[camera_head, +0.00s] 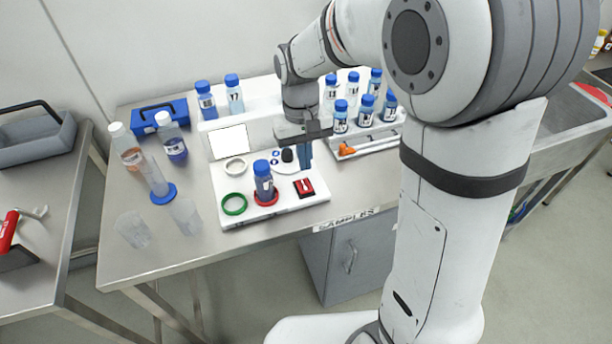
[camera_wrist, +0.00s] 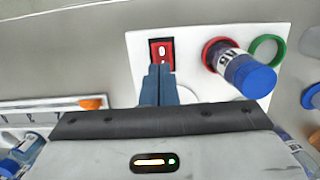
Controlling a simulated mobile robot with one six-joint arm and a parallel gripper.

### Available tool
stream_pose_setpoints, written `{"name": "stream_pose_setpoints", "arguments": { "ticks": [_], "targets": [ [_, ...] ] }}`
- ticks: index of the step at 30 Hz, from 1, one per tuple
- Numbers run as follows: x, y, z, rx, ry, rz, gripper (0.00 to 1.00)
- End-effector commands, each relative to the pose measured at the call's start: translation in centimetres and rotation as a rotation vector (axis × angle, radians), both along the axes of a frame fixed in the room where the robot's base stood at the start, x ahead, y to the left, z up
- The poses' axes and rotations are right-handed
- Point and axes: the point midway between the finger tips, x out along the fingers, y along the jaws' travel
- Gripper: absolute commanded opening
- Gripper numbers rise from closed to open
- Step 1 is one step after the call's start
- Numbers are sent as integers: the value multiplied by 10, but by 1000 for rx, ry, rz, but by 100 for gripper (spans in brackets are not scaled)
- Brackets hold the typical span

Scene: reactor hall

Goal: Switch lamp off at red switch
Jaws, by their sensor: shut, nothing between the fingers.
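The red switch (camera_head: 304,187) sits on the right part of a white board on the steel table, near its front edge. It has a black surround and a pale rocker, and also shows in the wrist view (camera_wrist: 162,52). My gripper (camera_head: 306,167) is shut and empty, pointing down just behind the switch. In the wrist view its blue fingertips (camera_wrist: 160,68) are together and cover the lower edge of the switch; I cannot tell whether they touch it. A bright white square panel (camera_head: 228,141), possibly the lamp, stands at the back of the board.
A blue-capped bottle (camera_head: 263,180) stands in a red ring left of the switch. A green ring (camera_head: 234,204) lies beside it. A rack with blue-capped bottles and an orange item (camera_head: 347,149) is at right. Clear beakers (camera_head: 133,229) and bottles stand at left.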

Motion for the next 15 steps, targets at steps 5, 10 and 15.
{"name": "stream_pose_setpoints", "arguments": {
  "ticks": [5,10,15],
  "targets": [
    [-6,-2,-33,-1,4,0,0],
    [-8,-2,-50,-1,2,0,0],
    [-8,-2,-56,0,-1,0,0]
  ]
}}
